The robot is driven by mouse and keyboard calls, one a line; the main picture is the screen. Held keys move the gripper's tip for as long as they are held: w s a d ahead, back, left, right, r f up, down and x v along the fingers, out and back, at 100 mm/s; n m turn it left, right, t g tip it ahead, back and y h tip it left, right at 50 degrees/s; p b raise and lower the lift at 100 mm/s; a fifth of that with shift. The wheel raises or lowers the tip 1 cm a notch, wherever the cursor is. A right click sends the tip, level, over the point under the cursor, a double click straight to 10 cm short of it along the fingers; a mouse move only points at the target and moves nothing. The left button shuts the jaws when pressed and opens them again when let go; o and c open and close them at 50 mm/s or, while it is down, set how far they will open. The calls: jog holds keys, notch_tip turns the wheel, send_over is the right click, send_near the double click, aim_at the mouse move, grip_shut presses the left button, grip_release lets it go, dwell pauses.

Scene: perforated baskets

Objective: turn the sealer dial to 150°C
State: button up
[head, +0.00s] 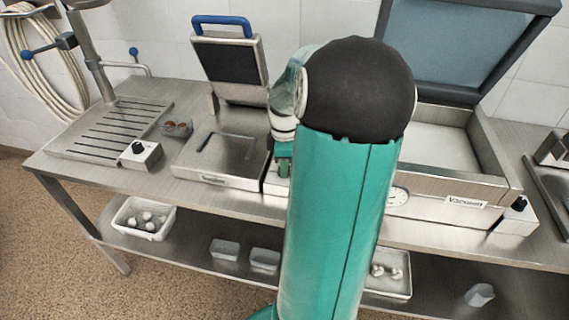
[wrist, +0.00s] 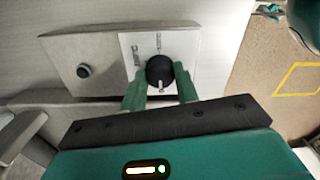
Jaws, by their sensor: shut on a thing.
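The sealer dial, a round black knob (wrist: 158,66), sits on a white plate (wrist: 133,42) in the wrist view. The plate has a few small dark marks, too small to read. A pale line shows on the knob at its side towards my gripper. My gripper (wrist: 161,78) has its two green fingers on either side of the knob, shut on it. In the head view my gripper (head: 284,163) is at the front edge beside the sealer (head: 218,180), partly behind my arm. The dial is hidden there.
In the head view, a box with a black knob (head: 139,151) stands left of the sealer. A vacuum machine (head: 430,190) with a raised lid stands right. Tubs (head: 143,217) sit on the lower shelf.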

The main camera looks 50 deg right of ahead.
jog(key=shift+m, duration=0.4)
jog(key=m, duration=1.1)
jog(key=shift+m, duration=0.4)
jog(key=m, duration=1.1)
jog(key=shift+m, duration=0.3)
jog(key=o, duration=1)
jog(key=shift+r, duration=0.15)
